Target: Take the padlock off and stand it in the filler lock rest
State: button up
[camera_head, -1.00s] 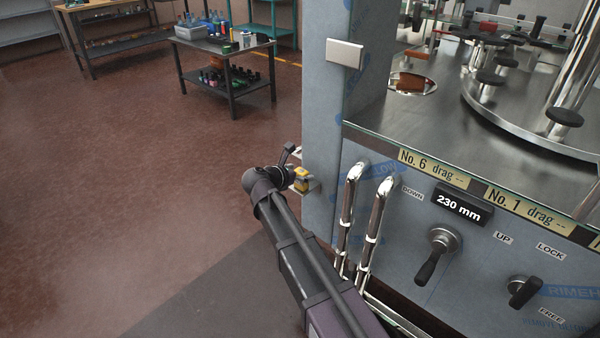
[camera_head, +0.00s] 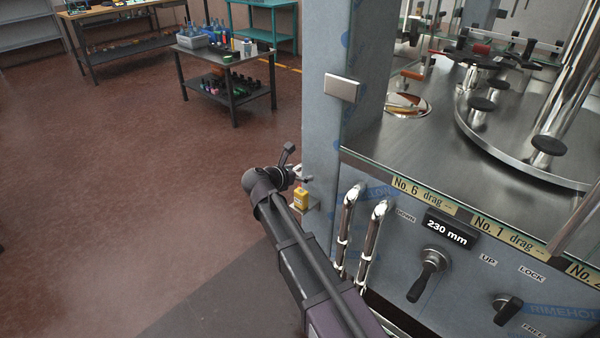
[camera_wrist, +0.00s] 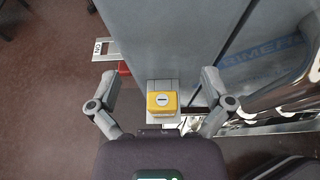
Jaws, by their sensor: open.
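The yellow padlock (camera_head: 301,199) sits on a small grey ledge (camera_head: 313,208) on the left side of the machine's blue-grey post. My gripper (camera_head: 301,174) is just above the padlock in the head view. In the wrist view my gripper (camera_wrist: 159,82) has its fingers wide apart, one on each side, with clear gaps to the padlock. I cannot see a shackle.
A labelled grey bracket (camera_wrist: 104,47) with a red part (camera_wrist: 124,68) beside it projects from the post. Bent steel pipes (camera_head: 372,240) stand right of my arm. A lever (camera_head: 428,272) is on the front panel. Open floor (camera_head: 130,180) lies left.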

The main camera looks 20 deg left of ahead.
jog(key=s+d+r+p, duration=0.1)
jog(key=s+r+p, duration=1.3)
jog(key=r+p, duration=0.1)
jog(key=shift+s+d+r+p, duration=0.3)
jog(key=shift+d+r+p, duration=0.05)
jog(key=shift+r, duration=0.35)
jog(key=shift+s, duration=0.1)
dwell(0.5)
